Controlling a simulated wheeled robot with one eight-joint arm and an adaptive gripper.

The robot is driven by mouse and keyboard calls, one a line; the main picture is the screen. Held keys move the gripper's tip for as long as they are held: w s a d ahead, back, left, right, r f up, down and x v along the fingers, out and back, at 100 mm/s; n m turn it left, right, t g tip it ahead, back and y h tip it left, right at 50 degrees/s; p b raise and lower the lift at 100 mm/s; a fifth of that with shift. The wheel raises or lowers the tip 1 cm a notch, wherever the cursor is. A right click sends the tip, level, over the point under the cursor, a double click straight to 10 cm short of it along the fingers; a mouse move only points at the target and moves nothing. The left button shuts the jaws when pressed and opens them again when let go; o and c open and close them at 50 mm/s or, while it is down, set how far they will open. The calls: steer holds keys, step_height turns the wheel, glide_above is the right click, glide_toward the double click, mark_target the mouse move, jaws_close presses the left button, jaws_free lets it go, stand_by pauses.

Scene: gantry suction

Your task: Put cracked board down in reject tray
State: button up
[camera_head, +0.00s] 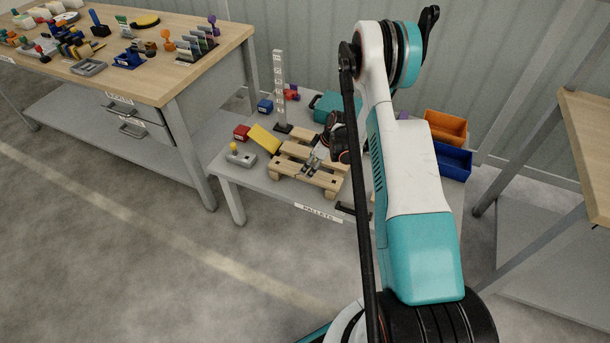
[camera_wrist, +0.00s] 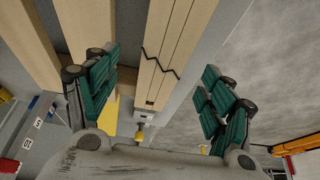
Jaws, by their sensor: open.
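The cracked board is a pale wooden plank (camera_wrist: 160,50) with a dark zigzag crack across it. It lies along the edge of the wooden pallet (camera_head: 288,164) on the low grey table. In the wrist view my gripper (camera_wrist: 160,88) is open, with one green-padded finger to each side of the board and a gap on both sides. In the head view my gripper (camera_head: 314,160) is low over the pallet, partly hidden by its wrist. I cannot pick out the crack there. No container is clearly readable as the reject tray.
An orange bin (camera_head: 446,127) and a blue bin (camera_head: 453,160) stand right of my arm. Left of the pallet are a yellow wedge (camera_head: 264,138), a red block (camera_head: 241,132) and a grey box with a yellow knob (camera_head: 241,158). A tall marked post (camera_head: 279,88) stands behind. A cluttered workbench (camera_head: 190,40) is at left.

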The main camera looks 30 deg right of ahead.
steer(key=b+x, duration=0.2)
steer(key=x, duration=0.2)
steer(key=shift+s+a+f, duration=0.1)
steer(key=shift+a+f, duration=0.15)
steer(key=shift+f, duration=0.1)
steer(key=shift+r, duration=0.1)
steer(key=shift+c, duration=0.6)
steer(key=c, duration=1.2)
steer(key=shift+o, duration=0.2)
steer(key=shift+r, duration=0.1)
